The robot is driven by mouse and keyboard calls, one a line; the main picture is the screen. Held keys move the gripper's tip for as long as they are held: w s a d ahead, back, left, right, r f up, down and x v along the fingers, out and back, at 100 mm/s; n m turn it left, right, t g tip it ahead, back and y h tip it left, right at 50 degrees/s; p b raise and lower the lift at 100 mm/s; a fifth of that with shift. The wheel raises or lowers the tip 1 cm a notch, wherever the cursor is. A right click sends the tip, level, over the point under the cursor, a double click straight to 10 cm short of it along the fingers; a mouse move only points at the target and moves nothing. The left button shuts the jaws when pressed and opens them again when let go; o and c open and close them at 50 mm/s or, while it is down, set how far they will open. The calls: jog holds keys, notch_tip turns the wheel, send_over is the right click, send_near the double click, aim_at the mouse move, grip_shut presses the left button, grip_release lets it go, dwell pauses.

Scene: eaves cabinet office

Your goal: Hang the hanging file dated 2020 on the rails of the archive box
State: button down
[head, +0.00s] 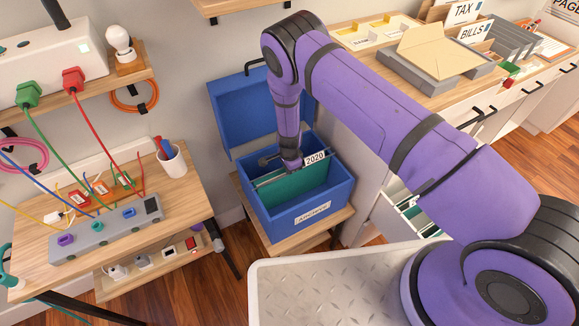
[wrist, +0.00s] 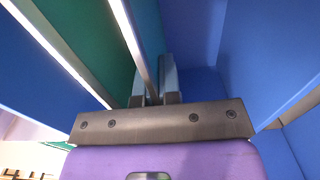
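The blue archive box (head: 313,212) stands on a low wooden stand with its lid (head: 243,112) open behind it. The green hanging file (head: 295,188) with the white 2020 tab (head: 315,158) is inside the box, its top bar near rim height. My gripper (head: 291,166) points down into the box at the file's top edge. In the wrist view, my gripper's fingers (wrist: 154,92) are close together on either side of a thin metal bar, with the green file (wrist: 80,35) beside it. Whether the file's hooks rest on the rails is hidden.
An open drawer (head: 405,213) with green files is right of the box, beneath a counter (head: 365,62) holding trays and folders. A wooden desk (head: 180,200) with a power strip and cables stands left. A grey metal-topped surface (head: 330,285) lies in front.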

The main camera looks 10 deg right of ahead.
jog(key=shift+f, duration=0.15)
jog(key=c, duration=0.9)
grip_release()
jog(key=shift+r, duration=3)
